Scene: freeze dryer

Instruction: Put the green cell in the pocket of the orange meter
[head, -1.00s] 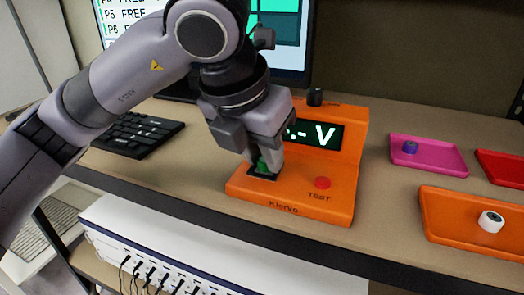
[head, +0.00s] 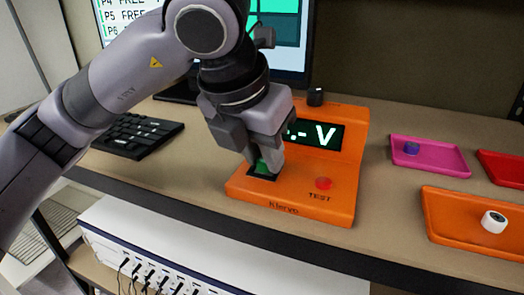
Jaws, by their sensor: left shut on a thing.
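The orange meter (head: 343,180) stands on the bench, with a display reading "-.- V" partly hidden by my gripper and a red TEST button (head: 323,184). Its dark square pocket (head: 260,175) is at the left of its front face. My left gripper (head: 263,160) points down over the pocket, shut on the green cell (head: 262,168). The cell's lower end is at the pocket; I cannot tell how deep it sits, as the fingers hide much of it. My right gripper is not in view.
A magenta tray (head: 440,163) with a blue cell (head: 411,148), a red tray (head: 503,168) and an orange tray (head: 455,233) with a white cell (head: 493,221) lie at the right. A keyboard (head: 135,135) and a monitor (head: 290,45) are behind my left arm.

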